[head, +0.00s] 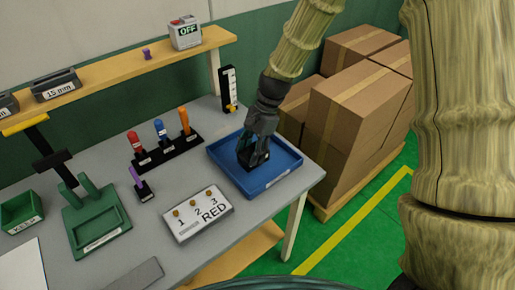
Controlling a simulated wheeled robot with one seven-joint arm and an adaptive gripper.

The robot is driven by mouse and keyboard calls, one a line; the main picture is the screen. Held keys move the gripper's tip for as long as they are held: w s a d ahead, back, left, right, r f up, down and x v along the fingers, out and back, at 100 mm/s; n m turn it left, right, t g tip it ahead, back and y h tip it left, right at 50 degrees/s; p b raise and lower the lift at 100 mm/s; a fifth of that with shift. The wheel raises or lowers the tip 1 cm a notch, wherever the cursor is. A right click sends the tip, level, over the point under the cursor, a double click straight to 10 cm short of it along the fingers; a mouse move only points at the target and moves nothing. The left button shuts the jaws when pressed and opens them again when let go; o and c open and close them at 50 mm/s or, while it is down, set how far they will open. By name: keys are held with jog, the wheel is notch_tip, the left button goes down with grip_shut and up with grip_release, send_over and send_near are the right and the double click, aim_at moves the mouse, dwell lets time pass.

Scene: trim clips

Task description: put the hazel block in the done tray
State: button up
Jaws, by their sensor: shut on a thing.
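A blue tray (283,174) with a white label on its front wall stands at the right end of the grey table. The label is too small to read, so I cannot tell for sure that it is the done tray. My gripper (252,163) points down inside the outline of this tray, low over its floor. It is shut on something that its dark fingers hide. I cannot make out the hazel block anywhere. Whether the held thing touches the tray floor is not clear.
Cardboard boxes (354,108) are stacked beyond the table's right edge.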

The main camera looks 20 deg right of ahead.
jog(key=w+d, duration=0.2)
jog(key=shift+w+d+f+p, duration=0.1)
jog(key=shift+d+f+p, duration=0.1)
jog(key=shift+d+p, duration=0.2)
jog(key=shift+f+p, duration=0.75)
jog(key=shift+f, duration=0.95)
jog(key=shift+f, duration=0.1)
jog(key=o, duration=1.1)
jog(key=b+v, duration=0.3)
jog(key=v, duration=0.9)
jog(key=shift+b, duration=0.3)
